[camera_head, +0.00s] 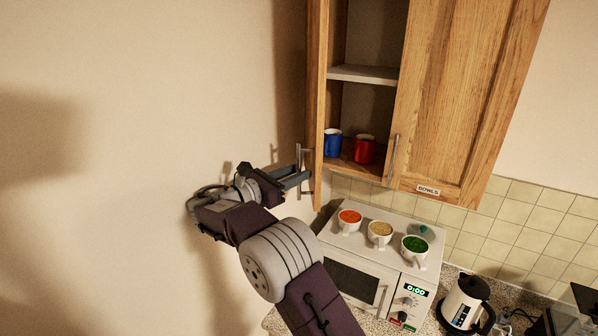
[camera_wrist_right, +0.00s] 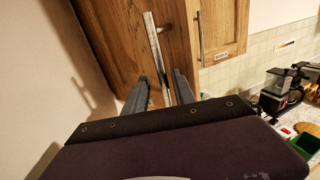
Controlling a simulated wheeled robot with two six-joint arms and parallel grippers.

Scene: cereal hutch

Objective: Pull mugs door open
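The mugs door (camera_head: 316,110) is the left door of the wooden wall cabinet. It stands swung open and shows nearly edge-on; its outer face (camera_wrist_right: 118,45) shows in the right wrist view. Its bar handle (camera_head: 303,158) also shows in the right wrist view (camera_wrist_right: 157,50). My right gripper (camera_head: 296,178) is at the handle's lower part. Its two fingers (camera_wrist_right: 160,85) are apart, with the handle's lower end between them and gaps visible. A blue mug (camera_head: 332,143) and a red mug (camera_head: 365,149) stand inside the cabinet. My left gripper is not in view.
The bowls door (camera_head: 455,90) beside the opening is shut. Below, a white microwave (camera_head: 345,246) carries several small cups of coloured food. A kettle (camera_head: 466,303) stands right of it on the counter. A plain wall (camera_head: 120,150) fills the left side.

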